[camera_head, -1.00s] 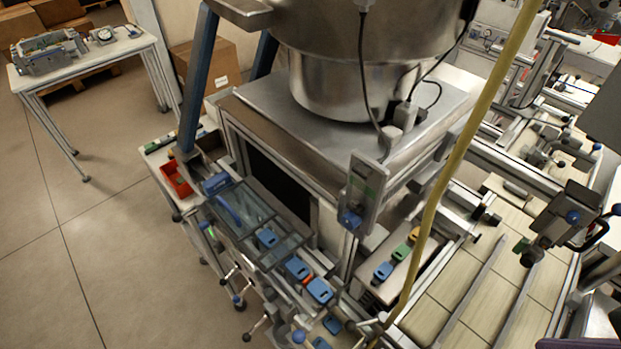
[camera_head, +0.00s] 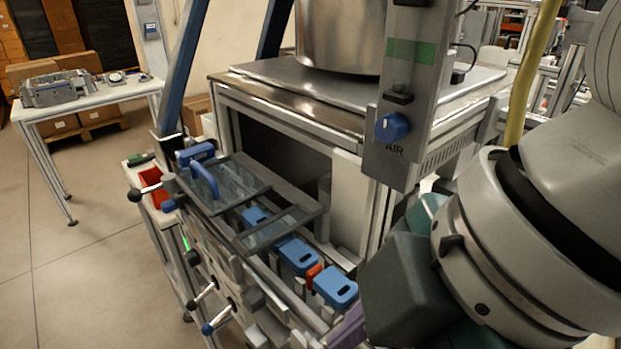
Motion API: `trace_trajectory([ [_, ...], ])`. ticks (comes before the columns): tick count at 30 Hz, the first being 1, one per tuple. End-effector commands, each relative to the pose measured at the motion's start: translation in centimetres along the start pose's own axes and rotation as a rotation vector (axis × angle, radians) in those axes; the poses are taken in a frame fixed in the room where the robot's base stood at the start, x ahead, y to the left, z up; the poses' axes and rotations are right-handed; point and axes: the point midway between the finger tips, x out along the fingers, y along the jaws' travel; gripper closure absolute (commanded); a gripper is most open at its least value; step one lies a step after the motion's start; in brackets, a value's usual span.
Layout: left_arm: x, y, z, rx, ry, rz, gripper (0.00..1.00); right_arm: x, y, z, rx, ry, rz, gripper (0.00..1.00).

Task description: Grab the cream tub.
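I cannot make out a cream tub in this view. Several blue plastic pieces lie in a row along the machine's front rail, among them one blue piece (camera_head: 297,254) and another nearer one (camera_head: 336,287). A small red part sits between these two. A large grey arm link of mine fills the right side and hides what is behind it. No gripper fingers of either arm show.
The steel-topped machine (camera_head: 290,95) bears a large metal vessel (camera_head: 340,35). A grey AIR panel (camera_head: 400,150) with a blue knob stands close in front. A red bin (camera_head: 153,187) is at left. A table (camera_head: 95,100) stands far left, with open floor before it.

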Motion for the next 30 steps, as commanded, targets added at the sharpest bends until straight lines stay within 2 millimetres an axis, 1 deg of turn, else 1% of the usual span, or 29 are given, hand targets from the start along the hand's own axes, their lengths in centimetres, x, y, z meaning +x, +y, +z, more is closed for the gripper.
trace_trajectory([
  [1,4.6,0.1,1.5,0.001,0.000,-0.001,0.50,4.0,0.0,1.9,-0.093,-0.032,-0.014,0.59],
  [2,5.8,0.2,1.9,0.001,0.000,-0.001,0.50,5.1,0.0,2.5,-0.147,-0.048,-0.029,0.59],
  [3,7.5,0.2,2.4,0.002,0.000,-0.002,0.50,6.4,0.0,3.3,-0.216,-0.072,-0.051,0.59],
  [5,10.0,0.3,3.2,0.003,0.000,-0.003,0.50,8.3,0.0,4.9,-0.312,-0.111,-0.084,0.59],
  [6,11.6,0.3,3.7,0.003,0.000,-0.003,0.50,9.4,0.1,5.9,-0.369,-0.136,-0.107,0.59],
  [7,12.7,0.3,4.1,0.004,0.000,-0.003,0.50,10.2,0.2,6.7,-0.409,-0.156,-0.123,0.59],
  [9,14.9,0.4,4.8,0.004,-0.001,-0.004,0.50,11.6,0.4,8.4,-0.488,-0.198,-0.162,0.59],
  [12,17.2,0.5,5.5,0.004,-0.001,-0.004,0.50,12.7,0.7,10.3,-0.566,-0.243,-0.208,0.59],
  [15,18.4,0.5,6.0,0.004,-0.001,-0.004,0.50,13.1,0.9,11.6,-0.611,-0.272,-0.241,0.59],
  [19,18.9,0.5,6.1,0.003,0.000,-0.003,0.50,13.5,0.9,12.3,-0.633,-0.285,-0.263,0.59],
  [25,19.1,0.6,6.1,0.002,0.000,-0.003,0.50,16.1,0.5,13.3,-0.634,-0.285,-0.266,0.59],
  [30,19.2,0.7,6.2,-0.001,0.001,0.000,0.50,17.5,0.3,13.7,-0.635,-0.284,-0.263,0.59],
])
